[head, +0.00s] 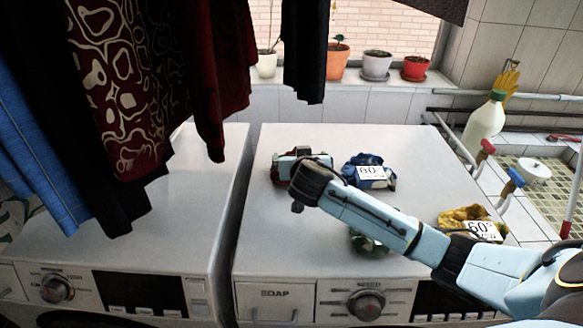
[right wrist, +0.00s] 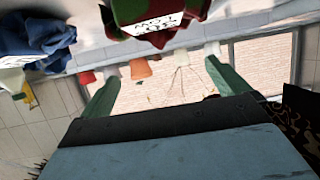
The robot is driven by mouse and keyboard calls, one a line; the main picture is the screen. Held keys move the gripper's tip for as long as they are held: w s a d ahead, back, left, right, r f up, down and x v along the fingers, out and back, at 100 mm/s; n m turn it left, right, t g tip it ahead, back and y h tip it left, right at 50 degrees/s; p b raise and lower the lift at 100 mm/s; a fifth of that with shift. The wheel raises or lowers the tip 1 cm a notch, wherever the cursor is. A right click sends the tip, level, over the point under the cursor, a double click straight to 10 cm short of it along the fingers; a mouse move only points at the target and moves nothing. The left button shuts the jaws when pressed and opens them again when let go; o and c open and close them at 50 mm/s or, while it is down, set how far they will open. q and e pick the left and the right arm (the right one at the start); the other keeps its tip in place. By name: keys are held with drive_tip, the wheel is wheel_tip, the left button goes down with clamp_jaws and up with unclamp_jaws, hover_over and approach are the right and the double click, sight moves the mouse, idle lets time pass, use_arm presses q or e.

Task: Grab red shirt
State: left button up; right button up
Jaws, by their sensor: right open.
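The red shirt (head: 281,170), a small folded bundle, lies on the top of the right-hand washing machine (head: 262,215). In the head view it is largely hidden behind my right gripper (head: 304,160). In the right wrist view the red shirt (right wrist: 192,12) shows at the top, with a white printed label and some green on it. There my right gripper (right wrist: 158,72) is open, with its two green fingers apart and nothing between them. The shirt appears close to the fingers; contact is not clear. My left gripper is not in view.
A blue shirt (head: 372,172), a green bundle (head: 366,243) partly under my arm and a yellow shirt (head: 470,218) lie on the same machine. Clothes (head: 115,90) hang low over the left machine (head: 190,215). Pots line the window sill; a white bottle (head: 485,122) stands at the right.

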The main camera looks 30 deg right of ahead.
drive_tip(key=b+x, duration=0.1)
drive_tip(key=x, duration=0.1)
drive_tip(key=b+x, duration=0.1)
drive_tip(key=x, duration=0.1)
drive_tip(key=shift+w+f+b, duration=0.2)
drive_tip(key=shift+f+b, duration=0.15)
drive_tip(key=shift+f, duration=0.05)
drive_tip(key=shift+w+d+f+b, duration=0.1)
drive_tip(key=shift+w+d+b, duration=0.2)
drive_tip(key=shift+w+b, duration=0.25)
drive_tip(key=b+x, duration=0.3)
drive_tip(key=x, duration=0.1)
drive_tip(key=shift+a+f+b, duration=0.1)
drive_tip(key=shift+f+b, duration=0.15)
drive_tip(key=shift+b, duration=0.1)
drive_tip(key=shift+w+d+f+b, duration=0.15)
drive_tip(key=shift+w+d+b, duration=0.1)
drive_tip(key=shift+w+b, duration=0.2)
drive_tip(key=shift+w, duration=0.1)
drive_tip(key=shift+c, duration=0.4)
drive_tip(key=c, duration=1)
drive_tip(key=shift+c, duration=0.3)
